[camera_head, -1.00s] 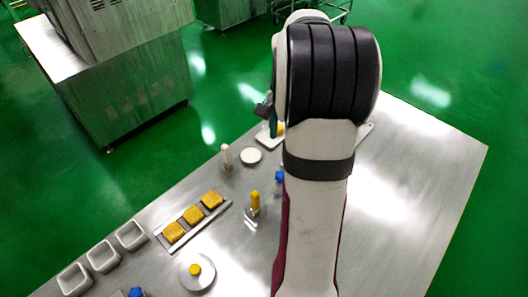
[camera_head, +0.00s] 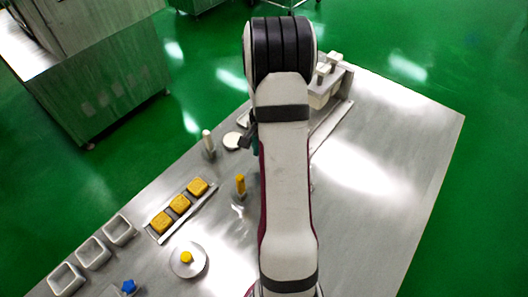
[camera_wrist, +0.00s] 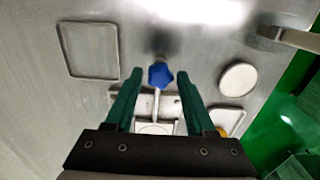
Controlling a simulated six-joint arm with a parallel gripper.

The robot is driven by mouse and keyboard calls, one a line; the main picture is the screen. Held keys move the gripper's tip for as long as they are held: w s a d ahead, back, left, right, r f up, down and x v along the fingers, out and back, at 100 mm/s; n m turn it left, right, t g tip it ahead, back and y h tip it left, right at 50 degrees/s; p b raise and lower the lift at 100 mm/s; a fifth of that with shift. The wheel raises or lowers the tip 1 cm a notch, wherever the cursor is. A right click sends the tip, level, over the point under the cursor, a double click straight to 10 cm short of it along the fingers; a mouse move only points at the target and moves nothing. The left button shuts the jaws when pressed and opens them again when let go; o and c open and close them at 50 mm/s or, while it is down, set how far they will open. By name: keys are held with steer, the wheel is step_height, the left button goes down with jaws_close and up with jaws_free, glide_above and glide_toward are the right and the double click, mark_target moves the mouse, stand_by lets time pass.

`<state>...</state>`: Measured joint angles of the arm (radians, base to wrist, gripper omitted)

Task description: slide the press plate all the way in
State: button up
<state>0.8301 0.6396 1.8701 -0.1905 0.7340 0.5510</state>
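In the wrist view my gripper (camera_wrist: 160,72) is open, its two green fingers spread. A blue star knob (camera_wrist: 160,76) on a thin light rod shows between the fingertips; whether it is level with them or below, I cannot tell. The rod runs down to a pale plate (camera_wrist: 155,128) between the fingers, partly hidden by the gripper body. I cannot tell for certain whether this is the press plate. In the head view my gripper (camera_head: 249,137) is a small, dark and green shape left of my arm, mostly hidden behind it.
A white disc (camera_wrist: 238,79) lies right of the fingers, with a bar-like handle (camera_wrist: 292,38) beyond. A square outlined tray (camera_wrist: 88,50) is at left. In the head view, a white-handled device (camera_head: 325,82) stands at the table's back edge. A yellow-topped post (camera_head: 240,184) stands left of my arm.

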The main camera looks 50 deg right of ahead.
jaws_close()
stand_by(1.1)
